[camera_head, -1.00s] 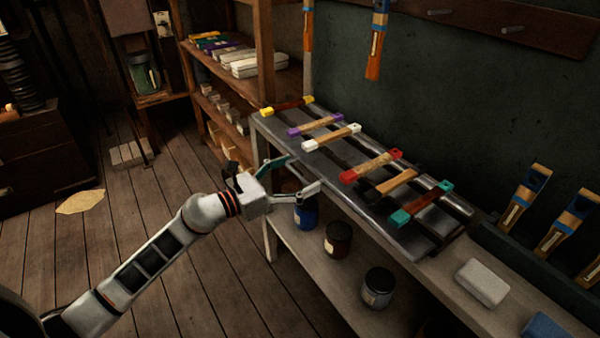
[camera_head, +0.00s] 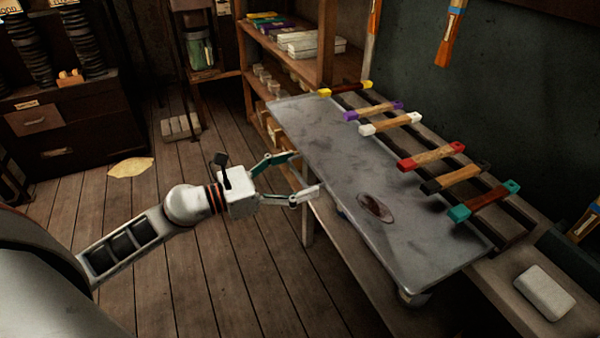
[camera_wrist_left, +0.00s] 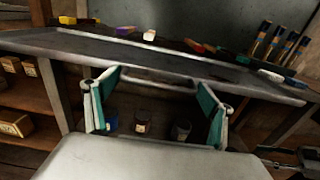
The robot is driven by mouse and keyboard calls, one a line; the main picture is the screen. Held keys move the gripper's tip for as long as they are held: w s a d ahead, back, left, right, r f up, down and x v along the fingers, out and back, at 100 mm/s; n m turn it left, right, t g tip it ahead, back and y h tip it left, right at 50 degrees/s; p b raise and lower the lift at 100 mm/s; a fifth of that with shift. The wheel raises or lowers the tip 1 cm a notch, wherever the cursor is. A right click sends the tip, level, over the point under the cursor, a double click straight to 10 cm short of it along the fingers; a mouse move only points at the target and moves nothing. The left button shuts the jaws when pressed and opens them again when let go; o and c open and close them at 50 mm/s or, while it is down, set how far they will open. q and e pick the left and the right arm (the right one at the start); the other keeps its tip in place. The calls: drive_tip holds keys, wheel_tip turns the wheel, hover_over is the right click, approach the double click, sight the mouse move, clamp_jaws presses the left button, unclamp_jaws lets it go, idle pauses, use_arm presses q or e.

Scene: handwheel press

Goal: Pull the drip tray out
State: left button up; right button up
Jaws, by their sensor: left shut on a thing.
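The drip tray (camera_head: 325,150) is a long grey metal sheet with a dark brown stain. It juts out over the front edge of the bench, with its back part under the row of squeegees. My left gripper (camera_head: 306,174) is at its front edge, its two fingers spread along the edge. In the left wrist view, the tray's bar handle (camera_wrist_left: 155,84) shows between the fingers, and the gripper is shut on it. The exact contact is hard to see.
Several colour-ended squeegees (camera_head: 430,156) lie across dark rails above the tray's back part. A white block (camera_head: 544,293) sits on the bench at right. Jars (camera_wrist_left: 142,122) stand on the shelf below. Wooden floor (camera_head: 240,270) is free in front of the bench.

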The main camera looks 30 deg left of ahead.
use_arm(q)
drive_tip(key=o, duration=1.6)
drive_tip(key=shift+c, duration=0.2)
use_arm(e)
drive_tip(key=shift+d+f, duration=0.1)
use_arm(q)
drive_tip(key=v, duration=1.2)
use_arm(e)
drive_tip(key=shift+s, duration=0.15)
